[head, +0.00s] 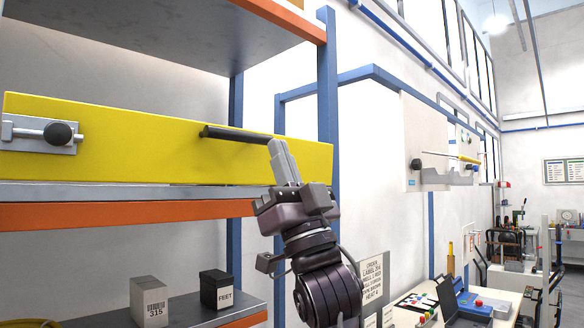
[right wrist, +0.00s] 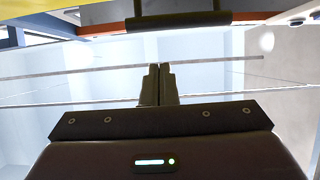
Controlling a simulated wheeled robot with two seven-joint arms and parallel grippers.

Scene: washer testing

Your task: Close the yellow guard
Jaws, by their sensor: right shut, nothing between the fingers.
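The yellow guard (head: 130,140) is a long panel standing upright along the front edge of a shelf at the left in the head view. It also shows at the top left of the right wrist view (right wrist: 60,8). A black bar handle (head: 235,134) sticks out near its right end; it crosses the top of the right wrist view (right wrist: 178,21). A latch with a black knob (head: 60,134) is at its left end. My right gripper (head: 276,146) is shut and empty, its fingertips pointing up close to the handle; I cannot tell if they touch. My left gripper is not in view.
An orange and blue rack frame (head: 327,90) surrounds the guard, with a shelf above. On the lower shelf stand a grey box (head: 149,302) and a black box marked FEET (head: 216,291). A workbench with equipment (head: 470,308) is at the lower right.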

